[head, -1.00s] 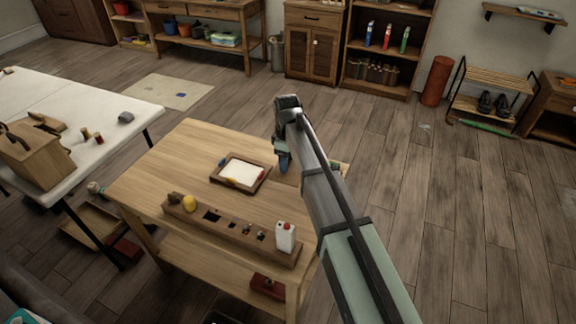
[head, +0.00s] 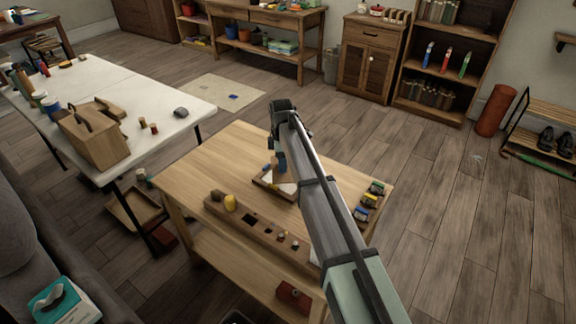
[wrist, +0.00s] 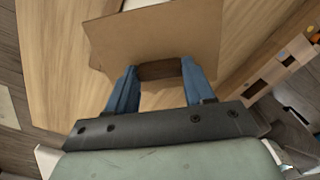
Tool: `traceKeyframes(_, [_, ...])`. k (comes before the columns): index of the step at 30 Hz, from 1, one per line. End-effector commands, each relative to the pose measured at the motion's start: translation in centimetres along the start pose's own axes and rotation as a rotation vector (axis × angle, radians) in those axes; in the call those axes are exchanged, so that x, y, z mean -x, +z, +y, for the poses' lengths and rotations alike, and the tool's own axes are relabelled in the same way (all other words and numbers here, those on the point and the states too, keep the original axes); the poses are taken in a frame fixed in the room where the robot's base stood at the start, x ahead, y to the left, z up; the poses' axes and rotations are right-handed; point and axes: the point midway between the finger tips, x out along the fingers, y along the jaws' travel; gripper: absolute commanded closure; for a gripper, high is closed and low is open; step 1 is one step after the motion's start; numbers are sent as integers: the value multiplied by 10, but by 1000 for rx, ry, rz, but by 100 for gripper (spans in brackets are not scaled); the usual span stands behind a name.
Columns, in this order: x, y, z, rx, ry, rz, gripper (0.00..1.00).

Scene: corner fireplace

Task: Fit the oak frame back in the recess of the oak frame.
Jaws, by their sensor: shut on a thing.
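The oak frame (head: 263,181), with a pale white inside, lies on the wooden table. It is partly hidden behind my gripper and arm. My gripper (head: 277,163) is above the frame, with its blue fingers shut on a small brown block. The block is on a flat brown board, the frame back (wrist: 150,42), which shows tilted in the wrist view. In the head view the frame back (head: 276,174) shows only as a small brown patch. A strip of white shows past its far edge in the wrist view. I cannot tell whether board and frame touch.
A long wooden block with holes and pegs (head: 238,225) lies along the table's near side. Several small coloured items (head: 368,202) sit at the right edge. A white table (head: 165,128) stands at the left. The table's far left part is bare.

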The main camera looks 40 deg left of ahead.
Motion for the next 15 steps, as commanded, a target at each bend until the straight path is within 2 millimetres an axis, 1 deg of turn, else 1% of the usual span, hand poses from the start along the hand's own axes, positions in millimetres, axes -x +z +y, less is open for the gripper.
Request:
traceKeyframes(1, [0,-1,6,61,1,0,72])
traceKeyframes(5, [0,-2,12,244,4,0,72])
traceKeyframes(9, [1,-2,15,440,7,0,72])
traceKeyframes(15, [1,-2,15,678,10,-2,72])
